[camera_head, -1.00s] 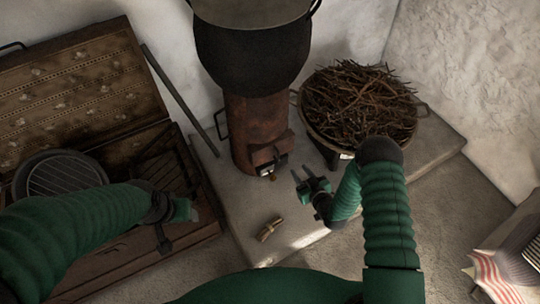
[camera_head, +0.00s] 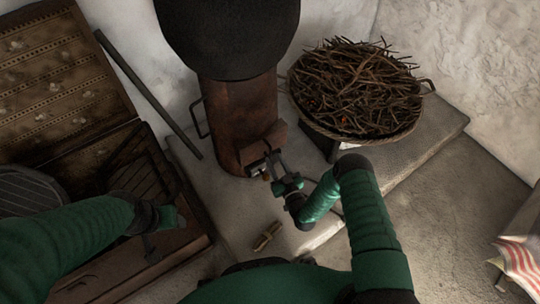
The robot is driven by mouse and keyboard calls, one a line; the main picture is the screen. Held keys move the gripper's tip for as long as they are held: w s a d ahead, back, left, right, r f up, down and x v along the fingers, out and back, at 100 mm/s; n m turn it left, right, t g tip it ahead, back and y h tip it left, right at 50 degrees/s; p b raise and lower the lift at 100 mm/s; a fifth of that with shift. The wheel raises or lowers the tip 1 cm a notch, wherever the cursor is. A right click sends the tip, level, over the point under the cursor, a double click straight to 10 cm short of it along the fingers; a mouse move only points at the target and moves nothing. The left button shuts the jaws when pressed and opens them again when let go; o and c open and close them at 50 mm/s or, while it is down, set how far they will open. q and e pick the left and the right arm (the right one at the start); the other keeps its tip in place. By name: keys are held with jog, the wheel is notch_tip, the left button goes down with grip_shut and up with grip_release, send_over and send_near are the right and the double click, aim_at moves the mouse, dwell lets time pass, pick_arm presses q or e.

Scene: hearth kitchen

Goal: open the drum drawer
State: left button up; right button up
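The rusty brown drum (camera_head: 235,122) stands upright on the pale stone ledge, under a large black pot. Its drawer (camera_head: 262,146) is a small box low on the drum's front right side, with a small brass-coloured knob (camera_head: 266,177) by its front. My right gripper (camera_head: 274,167) is at the drawer front, its fingertips right by the knob. The fingers partly hide the drawer face, and I cannot tell whether they are closed on anything. My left gripper (camera_head: 178,216) is over the front edge of the open chest, away from the drum; its fingers are unclear.
The black pot (camera_head: 225,40) sits on top of the drum. A basket of twigs (camera_head: 355,92) stands to the right on the ledge. A small bundle of sticks (camera_head: 266,236) lies on the ledge in front. The open chest (camera_head: 70,80) fills the left. A striped cloth (camera_head: 520,262) is at lower right.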

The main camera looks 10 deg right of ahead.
aim_at(270, 157)
jog(key=w, duration=0.2)
jog(key=w+a+b, duration=0.1)
jog(key=w, duration=0.1)
jog(key=shift+w+f, duration=0.1)
jog(key=shift+w, duration=0.15)
jog(key=shift+w+b, duration=0.3)
pick_arm(q)
jog(key=shift+s+x, duration=0.25)
jog(key=shift+x, duration=0.9)
jog(key=shift+f, duration=0.1)
pick_arm(e)
grip_shut()
jog(key=shift+s, duration=0.1)
